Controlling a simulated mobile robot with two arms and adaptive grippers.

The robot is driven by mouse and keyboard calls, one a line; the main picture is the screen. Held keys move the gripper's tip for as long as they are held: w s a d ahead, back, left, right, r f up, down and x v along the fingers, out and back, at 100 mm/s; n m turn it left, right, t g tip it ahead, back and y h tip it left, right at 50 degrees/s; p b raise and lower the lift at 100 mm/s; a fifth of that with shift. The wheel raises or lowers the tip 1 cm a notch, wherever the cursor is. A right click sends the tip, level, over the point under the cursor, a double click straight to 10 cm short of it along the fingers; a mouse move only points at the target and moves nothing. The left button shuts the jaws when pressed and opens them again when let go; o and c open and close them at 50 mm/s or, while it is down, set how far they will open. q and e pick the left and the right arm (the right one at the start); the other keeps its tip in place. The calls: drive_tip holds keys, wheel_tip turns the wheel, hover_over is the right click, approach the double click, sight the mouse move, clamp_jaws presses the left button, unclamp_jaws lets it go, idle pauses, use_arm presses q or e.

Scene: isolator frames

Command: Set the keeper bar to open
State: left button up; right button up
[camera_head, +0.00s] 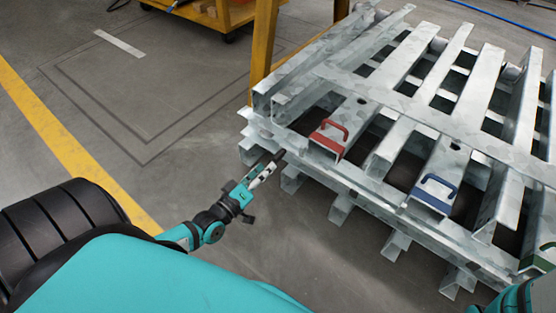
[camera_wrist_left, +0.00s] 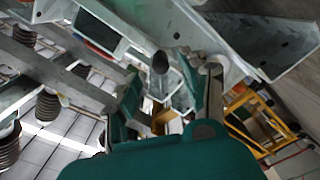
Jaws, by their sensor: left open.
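The stacked galvanized steel frames (camera_head: 400,90) fill the right of the head view. A red handle (camera_head: 329,132), a blue handle (camera_head: 436,186) and, at the right edge, a green handle (camera_head: 547,255) sit on their channels. I cannot tell for sure which part is the keeper bar. My left gripper (camera_head: 268,168) is at the near left corner of the frames, below and left of the red handle. In the left wrist view its fingers (camera_wrist_left: 168,98) are apart, with a dark round-ended peg (camera_wrist_left: 160,63) just beyond them. Contact cannot be told. My right gripper is out of view.
A yellow post (camera_head: 263,45) stands behind the left corner of the frames, with a yellow cart (camera_head: 225,14) beyond. A yellow floor line (camera_head: 60,135) runs at the left. The floor left of the frames is clear. Dark ribbed insulators (camera_wrist_left: 47,105) show in the left wrist view.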

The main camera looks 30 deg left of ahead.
sight(278, 158)
use_arm(q)
drive_tip(key=w+b, duration=0.2)
drive_tip(key=w, duration=0.2)
drive_tip(key=shift+w+d+f, duration=0.1)
drive_tip(key=shift+w+d, duration=0.05)
drive_tip(key=shift+w, duration=1.05)
clamp_jaws()
drive_tip(key=shift+d, duration=0.1)
